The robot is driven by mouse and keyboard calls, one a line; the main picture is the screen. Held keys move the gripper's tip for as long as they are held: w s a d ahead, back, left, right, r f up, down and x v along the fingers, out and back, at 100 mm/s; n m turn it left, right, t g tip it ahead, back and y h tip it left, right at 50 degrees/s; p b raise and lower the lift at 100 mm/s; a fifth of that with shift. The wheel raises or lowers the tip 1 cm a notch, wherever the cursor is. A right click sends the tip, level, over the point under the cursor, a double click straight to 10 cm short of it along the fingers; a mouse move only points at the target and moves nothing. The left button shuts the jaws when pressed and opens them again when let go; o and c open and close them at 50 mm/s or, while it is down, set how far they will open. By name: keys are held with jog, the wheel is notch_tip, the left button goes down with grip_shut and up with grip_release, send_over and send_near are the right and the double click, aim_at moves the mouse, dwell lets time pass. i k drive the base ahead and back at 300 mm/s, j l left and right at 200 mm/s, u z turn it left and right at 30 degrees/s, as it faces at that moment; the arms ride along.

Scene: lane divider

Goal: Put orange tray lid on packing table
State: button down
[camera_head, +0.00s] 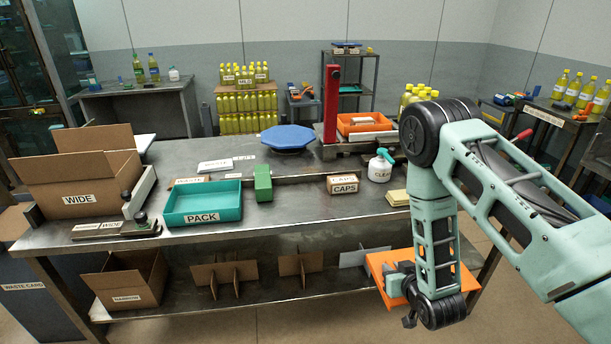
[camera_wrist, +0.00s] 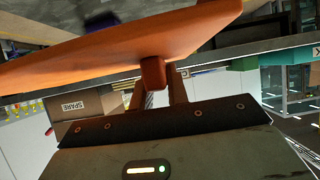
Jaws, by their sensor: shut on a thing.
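The orange tray lid (camera_head: 379,266) is held by my gripper (camera_head: 402,279) at the lower right of the head view, in front of the table's right end. In the wrist view the lid (camera_wrist: 110,48) is a tilted slab, with the gripper fingers (camera_wrist: 158,82) shut on a small orange grip at its underside in the picture. The packing table (camera_head: 290,207) is the long metal bench across the middle. The lid is apart from the tabletop in the picture; its exact height against it is hard to tell.
A green PACK tray (camera_head: 203,204), green block (camera_head: 263,184), CAPS box (camera_head: 343,183), spray bottle (camera_head: 380,168) and yellow pad (camera_head: 398,198) stand along the front. A blue octagonal plate (camera_head: 287,138) and orange bin (camera_head: 364,122) are behind. Bare metal shows between green block and CAPS box.

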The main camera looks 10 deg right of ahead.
aim_at(205, 151)
jog(key=i+j, duration=0.1)
jog(key=j, duration=0.65)
jog(key=i+j, duration=0.1)
jog(key=j, duration=1.45)
jog(key=i, duration=0.05)
